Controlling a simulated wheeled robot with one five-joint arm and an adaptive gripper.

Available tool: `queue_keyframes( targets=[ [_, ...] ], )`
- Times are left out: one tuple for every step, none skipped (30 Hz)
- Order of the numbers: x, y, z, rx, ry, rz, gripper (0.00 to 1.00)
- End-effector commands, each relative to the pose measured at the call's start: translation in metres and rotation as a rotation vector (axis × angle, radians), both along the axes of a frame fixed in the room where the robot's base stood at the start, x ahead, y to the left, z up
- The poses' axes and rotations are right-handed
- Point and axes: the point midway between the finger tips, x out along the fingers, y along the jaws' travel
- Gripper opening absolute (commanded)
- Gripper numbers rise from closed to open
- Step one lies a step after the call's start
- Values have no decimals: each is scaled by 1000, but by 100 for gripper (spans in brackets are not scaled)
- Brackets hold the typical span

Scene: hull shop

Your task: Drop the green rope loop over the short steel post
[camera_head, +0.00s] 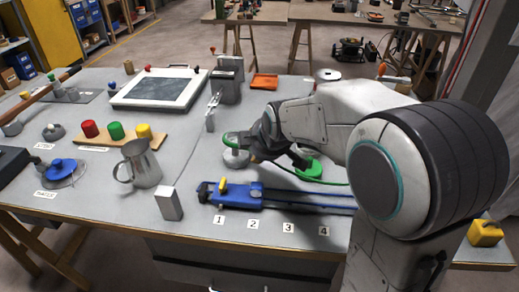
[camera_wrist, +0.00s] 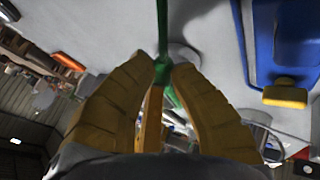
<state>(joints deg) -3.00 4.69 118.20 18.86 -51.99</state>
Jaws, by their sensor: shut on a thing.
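My gripper (camera_head: 256,147) is low over the middle of the table. In the wrist view its two tan fingers (camera_wrist: 163,75) are shut on the green rope loop (camera_wrist: 162,40), with a knot-like thickening between the tips. In the head view a green curve of the loop (camera_head: 231,138) shows just left of the gripper, above a grey round metal piece (camera_head: 236,159) that looks like the short steel post or its base. I cannot tell whether the loop is around it. More green rope lies by a green disc (camera_head: 311,170) right of the gripper, partly behind my arm.
A blue rail fixture (camera_head: 285,197) with a yellow knob lies in front, above number labels. A steel jug (camera_head: 142,165) and grey block (camera_head: 168,203) stand to the left. A grey box-like tool (camera_head: 226,85) and orange tray (camera_head: 264,82) are behind.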

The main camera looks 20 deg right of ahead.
Motion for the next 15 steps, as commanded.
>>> queue_keyframes(
  targets=[
    [0,0,-2,1,-1,0,0],
    [0,0,-3,1,-1,0,0],
    [0,0,-3,1,-1,0,0],
    [0,0,-4,1,-1,0,0],
    [0,0,-5,1,-1,0,0],
    [0,0,-6,1,-1,0,0],
    [0,0,-6,1,-1,0,0],
    [0,1,-7,1,-1,0,0],
    [0,1,-8,1,-1,0,0],
    [0,1,-8,1,-1,0,0],
    [0,1,-9,1,-1,0,0],
    [0,1,-10,1,-1,0,0],
    [0,1,-11,1,-1,0,0],
    [-1,1,-11,1,-1,1,0],
    [-1,1,-12,1,-1,1,0]
  ],
)
